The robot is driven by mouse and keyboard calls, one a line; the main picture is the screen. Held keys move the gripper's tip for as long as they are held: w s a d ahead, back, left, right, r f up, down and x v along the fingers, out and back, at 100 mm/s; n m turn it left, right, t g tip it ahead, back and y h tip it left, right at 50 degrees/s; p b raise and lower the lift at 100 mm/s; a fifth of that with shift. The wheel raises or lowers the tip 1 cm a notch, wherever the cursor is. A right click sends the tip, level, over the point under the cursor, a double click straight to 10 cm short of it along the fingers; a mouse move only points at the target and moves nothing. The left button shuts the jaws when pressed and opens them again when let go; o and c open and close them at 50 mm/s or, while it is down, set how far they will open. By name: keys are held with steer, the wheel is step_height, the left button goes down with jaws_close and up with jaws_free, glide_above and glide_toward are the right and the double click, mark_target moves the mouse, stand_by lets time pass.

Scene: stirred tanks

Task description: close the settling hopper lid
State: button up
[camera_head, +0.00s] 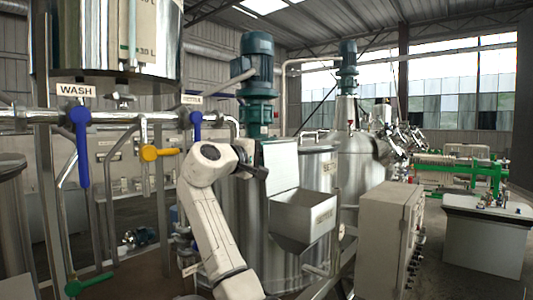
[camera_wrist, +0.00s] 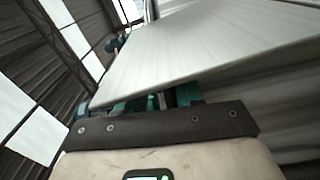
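The settling hopper (camera_head: 290,225) is a grey metal box with a sloped underside, fixed to the front of a steel tank. Its top is open. Its lid (camera_head: 281,163), a pale flat panel, stands up at the hopper's back left edge. A pale panel that looks like this lid fills the upper right of the wrist view (camera_wrist: 215,50). My gripper (camera_head: 261,171) is at the lid's left edge, small and dark; I cannot tell whether it touches.
A grey control cabinet (camera_head: 383,237) stands right of the hopper. A teal motor (camera_head: 257,75) rises behind the lid. Pipes with a blue handle (camera_head: 80,145) and a yellow handle (camera_head: 158,153) run on the left.

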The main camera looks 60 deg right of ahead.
steer(key=c, duration=0.6)
steer(key=shift+f, duration=0.1)
jaws_close()
steer(key=shift+f, duration=0.1)
